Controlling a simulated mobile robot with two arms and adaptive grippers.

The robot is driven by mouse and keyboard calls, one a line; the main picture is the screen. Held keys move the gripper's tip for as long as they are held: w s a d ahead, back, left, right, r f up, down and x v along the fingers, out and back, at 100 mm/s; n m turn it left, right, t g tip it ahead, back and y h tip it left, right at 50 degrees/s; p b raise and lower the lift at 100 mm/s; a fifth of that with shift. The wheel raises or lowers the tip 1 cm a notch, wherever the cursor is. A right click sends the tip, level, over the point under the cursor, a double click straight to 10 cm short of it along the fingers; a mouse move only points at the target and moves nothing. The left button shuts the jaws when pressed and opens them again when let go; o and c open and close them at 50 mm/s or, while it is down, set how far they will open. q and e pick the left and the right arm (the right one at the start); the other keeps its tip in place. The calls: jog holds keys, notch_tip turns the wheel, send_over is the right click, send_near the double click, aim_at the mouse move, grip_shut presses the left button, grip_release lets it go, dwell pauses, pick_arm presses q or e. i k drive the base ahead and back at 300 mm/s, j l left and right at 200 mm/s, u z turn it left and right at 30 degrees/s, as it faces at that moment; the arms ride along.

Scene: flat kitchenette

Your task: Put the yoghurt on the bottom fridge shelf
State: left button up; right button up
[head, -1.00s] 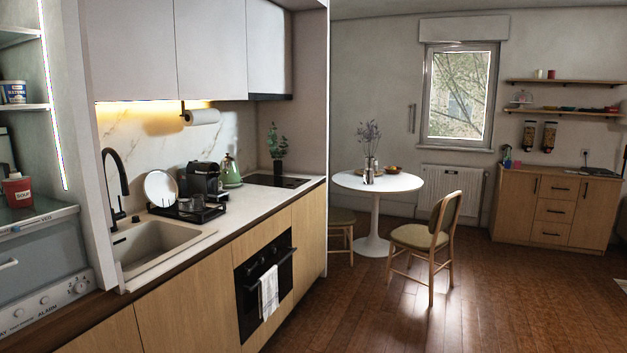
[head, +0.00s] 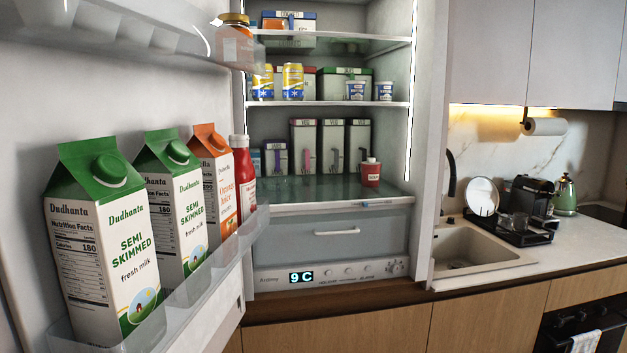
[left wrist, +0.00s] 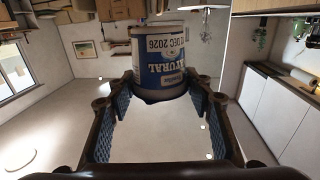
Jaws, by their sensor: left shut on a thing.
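The yoghurt (left wrist: 160,62) is a blue and white tub with "NATURAL" on its label, seen in the left wrist view. My left gripper (left wrist: 163,94) is shut on it, one finger on each side. The head view shows neither gripper. The fridge stands open there. Its bottom shelf (head: 290,193) is a glass plate above the drawer. The front left and middle of the shelf look bare.
The open fridge door on the left holds milk cartons (head: 105,240), an orange juice carton (head: 216,185) and a ketchup bottle (head: 243,172). The middle shelf (head: 330,103) carries cans and small tubs. The sink (head: 475,247) and counter are to the right.

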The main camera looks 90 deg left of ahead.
aim_at(336, 190)
jog(key=j+u, duration=0.1)
jog(key=u, duration=0.35)
jog(key=i+u, duration=0.15)
jog(key=u, duration=0.3)
jog(key=i+u, duration=0.1)
jog(key=u, duration=0.35)
jog(key=i+u, duration=0.1)
jog(key=u, duration=0.35)
jog(key=i+l+u, duration=0.2)
jog(key=u, duration=0.25)
jog(key=i+l+u, duration=0.3)
jog(key=u, duration=0.2)
jog(key=i+l+u, duration=0.25)
jog(key=l+u, duration=0.2)
jog(key=j, duration=0.05)
